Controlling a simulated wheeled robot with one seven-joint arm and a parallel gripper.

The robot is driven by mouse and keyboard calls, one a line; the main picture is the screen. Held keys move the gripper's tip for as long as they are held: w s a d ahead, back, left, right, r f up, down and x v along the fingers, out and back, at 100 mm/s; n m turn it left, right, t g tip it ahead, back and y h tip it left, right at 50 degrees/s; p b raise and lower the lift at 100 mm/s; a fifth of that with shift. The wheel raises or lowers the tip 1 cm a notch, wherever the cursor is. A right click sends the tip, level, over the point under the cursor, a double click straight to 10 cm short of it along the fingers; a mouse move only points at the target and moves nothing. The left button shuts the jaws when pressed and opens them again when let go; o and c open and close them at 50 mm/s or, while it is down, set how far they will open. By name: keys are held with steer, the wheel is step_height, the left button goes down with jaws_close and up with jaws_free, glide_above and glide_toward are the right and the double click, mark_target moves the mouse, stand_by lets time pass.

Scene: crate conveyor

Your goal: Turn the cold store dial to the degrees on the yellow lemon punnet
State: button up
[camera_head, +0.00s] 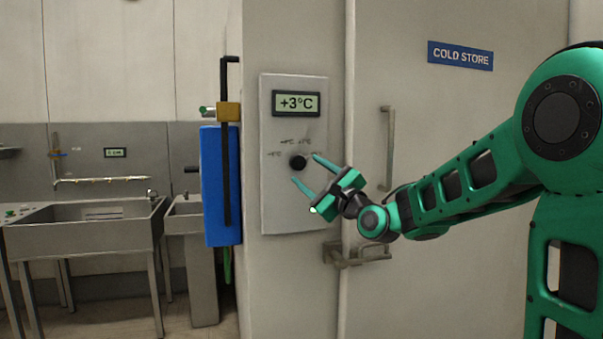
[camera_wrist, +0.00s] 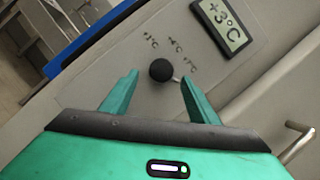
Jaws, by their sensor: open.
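The cold store dial (camera_head: 298,162) is a small black round knob on a pale wall panel (camera_head: 281,220). No yellow lemon punnet is in view.
A door with a blue COLD STORE sign (camera_head: 460,55) and a long vertical handle (camera_head: 388,148) is right of the panel. A latch (camera_head: 358,254) juts out below. A blue box-like thing (camera_head: 220,185) hangs left of the panel. A steel sink (camera_head: 88,232) stands at far left.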

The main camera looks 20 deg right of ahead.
steer(key=v, duration=0.6)
steer(key=shift+s, duration=0.15)
steer(key=s+d+f+n+g+h, duration=0.1)
steer(key=s+d+f+n+g, duration=0.25)
steer(key=f, duration=0.35)
steer(key=s+d+f+n+g+h, duration=0.2)
steer(key=s+f+n+g, duration=0.15)
steer(key=f, duration=0.35)
steer(key=s+d+f+n+g+h, duration=0.1)
steer(key=s+d+f+n+g, duration=0.2)
steer(key=f, duration=0.4)
steer(key=s+d+f+n+g, duration=0.1)
steer(key=s+f+n+g, duration=0.1)
steer(key=s, duration=0.8)
steer(key=s+d+f+n+g+h, duration=0.1)
steer(key=s+f+g, duration=0.3)
steer(key=s, duration=0.6)
steer(key=s+d+f+n+g, duration=0.3)
steer(key=s+n+g, duration=0.1)
steer(key=s, duration=0.6)
steer(key=shift+s+d+f+g+h, duration=0.15)
steer(key=shift+s+d+g+h, duration=0.05)
steer(key=shift+s+g+h, duration=0.1)
